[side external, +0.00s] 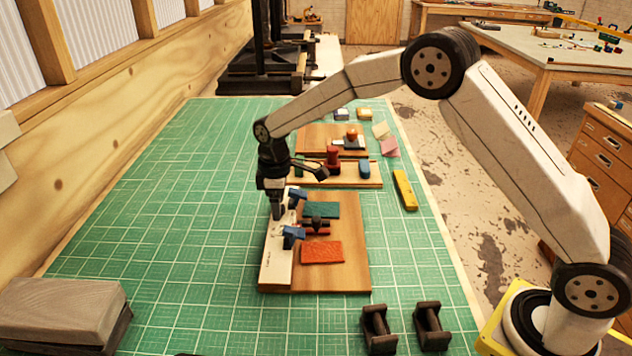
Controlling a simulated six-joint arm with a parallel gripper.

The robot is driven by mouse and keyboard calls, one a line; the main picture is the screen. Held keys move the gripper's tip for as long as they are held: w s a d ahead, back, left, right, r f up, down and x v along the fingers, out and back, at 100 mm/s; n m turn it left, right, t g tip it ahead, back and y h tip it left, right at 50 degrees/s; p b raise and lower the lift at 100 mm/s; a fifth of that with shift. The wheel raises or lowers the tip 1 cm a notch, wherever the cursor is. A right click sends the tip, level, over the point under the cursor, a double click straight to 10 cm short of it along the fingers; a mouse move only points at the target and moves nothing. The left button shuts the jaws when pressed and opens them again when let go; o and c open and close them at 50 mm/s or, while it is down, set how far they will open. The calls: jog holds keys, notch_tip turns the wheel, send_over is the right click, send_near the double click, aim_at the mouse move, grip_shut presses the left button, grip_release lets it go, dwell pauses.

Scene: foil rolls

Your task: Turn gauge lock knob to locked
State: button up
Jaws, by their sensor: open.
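My gripper (277,213) points down over the pale strip (277,262) along the left side of a wooden board (345,272). It is open, with nothing seen between its fingers. To its right on the board is a dark knob-like part (316,222) on a red bar; this may be the gauge lock knob, but I cannot tell for sure or read its lock state. Blue pieces (293,236) sit just beside my gripper, one nearer the camera and one behind. I cannot tell whether the fingers touch any of them.
A green pad (321,210) and an orange-red pad (322,252) lie on the board. Behind it stand boards with a red part (333,158) and blocks. A yellow tool (405,190) lies right; dark stands (378,330) and a grey block (62,310) are in front. The left mat is clear.

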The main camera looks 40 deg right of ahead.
jog(key=shift+f, duration=0.15)
grip_shut()
jog(key=shift+m, duration=0.5)
jog(key=m, duration=0.3)
jog(key=shift+m, duration=0.3)
jog(key=m, duration=1.3)
jog(key=shift+m, duration=0.3)
